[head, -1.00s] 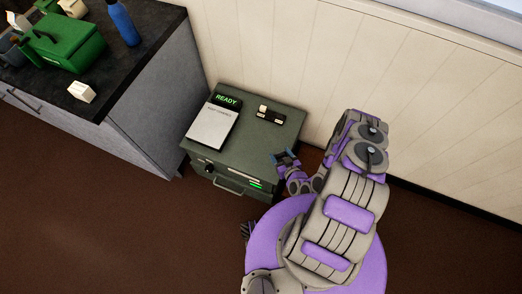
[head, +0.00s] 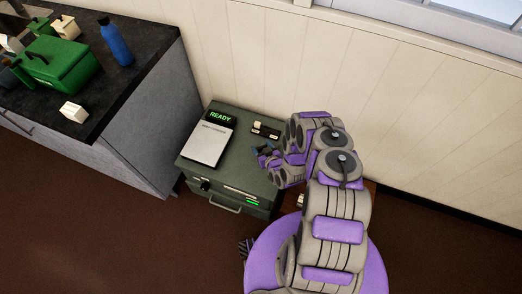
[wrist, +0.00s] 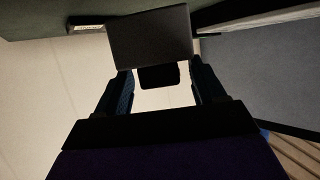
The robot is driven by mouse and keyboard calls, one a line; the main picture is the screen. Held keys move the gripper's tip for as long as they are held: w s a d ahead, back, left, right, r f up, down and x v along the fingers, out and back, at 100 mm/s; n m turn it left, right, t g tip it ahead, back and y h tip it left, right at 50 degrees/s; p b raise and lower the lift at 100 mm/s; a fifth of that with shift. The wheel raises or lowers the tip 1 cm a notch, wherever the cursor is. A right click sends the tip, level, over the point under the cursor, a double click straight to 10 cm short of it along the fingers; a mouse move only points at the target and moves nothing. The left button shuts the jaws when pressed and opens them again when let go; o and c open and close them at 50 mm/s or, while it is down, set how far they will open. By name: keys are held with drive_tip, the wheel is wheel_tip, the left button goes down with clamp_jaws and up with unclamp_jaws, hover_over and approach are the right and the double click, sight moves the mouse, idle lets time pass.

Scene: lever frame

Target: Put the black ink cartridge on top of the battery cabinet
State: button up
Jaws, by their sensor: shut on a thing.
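The battery cabinet (head: 225,180) is a dark green-grey box on the floor against the wall, in the middle of the head view. My gripper (head: 262,151) is over the right part of its top, partly hidden by my arm. In the wrist view my gripper (wrist: 159,72) is shut on a dark box, which I take for the black ink cartridge (wrist: 150,35), held at the fingertips. A smaller black part shows just below it. The cartridge is hard to make out in the head view. I cannot tell whether it touches the cabinet top.
A grey device with a green READY display (head: 211,140) covers the cabinet's left top. A small black piece with pale blocks (head: 265,130) sits at the back. The counter (head: 130,85) at left holds a green box (head: 60,62), blue bottle (head: 116,42) and white block (head: 73,112).

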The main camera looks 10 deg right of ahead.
sight(261, 149)
drive_tip(key=shift+w+a, duration=0.1)
drive_tip(key=shift+w, duration=0.55)
wheel_tip(261, 149, down, 4)
drive_tip(key=shift+s+r+b, duration=0.15)
drive_tip(key=shift+b, duration=0.75)
drive_tip(key=shift+r, duration=0.1)
drive_tip(key=o, duration=1.1)
drive_tip(key=shift+c, duration=0.2)
